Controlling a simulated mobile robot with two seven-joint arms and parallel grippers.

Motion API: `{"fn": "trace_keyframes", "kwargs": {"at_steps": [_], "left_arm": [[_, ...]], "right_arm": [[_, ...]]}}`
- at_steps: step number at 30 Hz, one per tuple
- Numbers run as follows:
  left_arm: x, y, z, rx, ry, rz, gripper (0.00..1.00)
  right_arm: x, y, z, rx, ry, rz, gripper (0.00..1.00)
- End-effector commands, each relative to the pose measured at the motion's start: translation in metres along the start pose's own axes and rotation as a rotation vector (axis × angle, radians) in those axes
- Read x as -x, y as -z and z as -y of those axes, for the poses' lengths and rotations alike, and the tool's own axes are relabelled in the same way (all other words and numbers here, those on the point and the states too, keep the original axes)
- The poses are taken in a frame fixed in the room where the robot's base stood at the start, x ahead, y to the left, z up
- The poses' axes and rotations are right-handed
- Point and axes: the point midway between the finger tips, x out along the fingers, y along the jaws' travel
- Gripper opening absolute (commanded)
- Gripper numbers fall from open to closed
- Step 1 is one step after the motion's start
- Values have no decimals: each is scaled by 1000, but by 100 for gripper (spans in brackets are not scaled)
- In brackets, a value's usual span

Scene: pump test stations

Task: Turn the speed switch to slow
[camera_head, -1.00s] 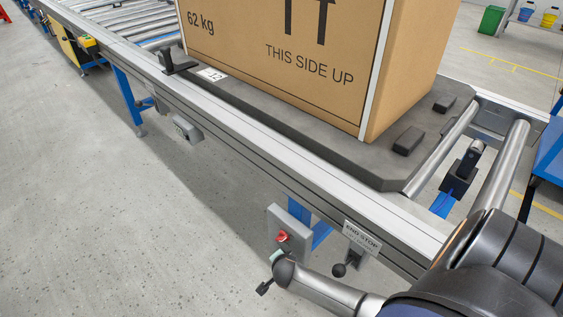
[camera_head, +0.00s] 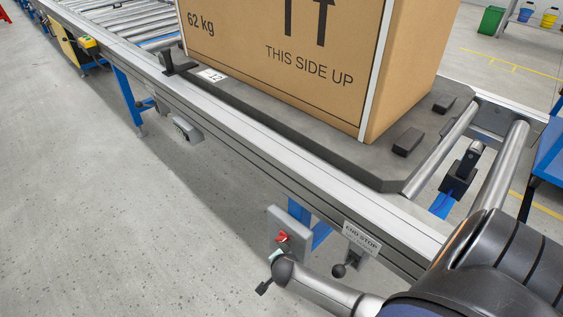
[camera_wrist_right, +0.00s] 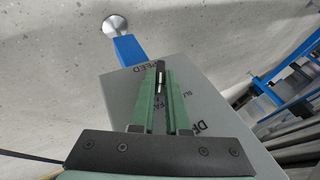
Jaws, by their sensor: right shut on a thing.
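The grey control box (camera_head: 285,222) hangs below the front rail of the conveyor, with a red knob (camera_head: 282,237) on its face. My right gripper (camera_head: 275,255) is at the lower part of this face. In the right wrist view, its green fingers (camera_wrist_right: 160,88) are shut on the black speed switch (camera_wrist_right: 161,67), which has a white mark. The switch lies in line with the fingers. The box face (camera_wrist_right: 120,90) carries SPEED lettering above the switch and partly covered lettering, seemingly SLOW and FAST, at its right. The fingers hide much of the switch. My left gripper is not in view.
A large carton (camera_head: 300,60) stands on a dark pallet (camera_head: 380,165) on the conveyor. An END STOP plate (camera_head: 361,238) with a black knob (camera_head: 339,270) is right of the control box. A blue leg (camera_head: 320,232) stands behind. The floor at left is clear.

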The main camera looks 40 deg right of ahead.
Motion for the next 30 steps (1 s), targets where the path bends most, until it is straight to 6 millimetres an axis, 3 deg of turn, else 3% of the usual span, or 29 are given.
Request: {"fn": "trace_keyframes", "kwargs": {"at_steps": [6, 16, 17, 24, 30], "left_arm": [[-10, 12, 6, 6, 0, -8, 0], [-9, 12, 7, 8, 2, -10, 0], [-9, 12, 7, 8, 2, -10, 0], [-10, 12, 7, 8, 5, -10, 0], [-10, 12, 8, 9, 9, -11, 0]], "right_arm": [[1, 2, 4, 32, -86, -3, 0], [0, 1, 2, 40, -97, -1, 0], [0, 1, 2, 40, -97, -1, 17], [0, 1, 2, 40, -97, 0, 44], [0, 0, 2, 40, -96, 1, 44]]}}
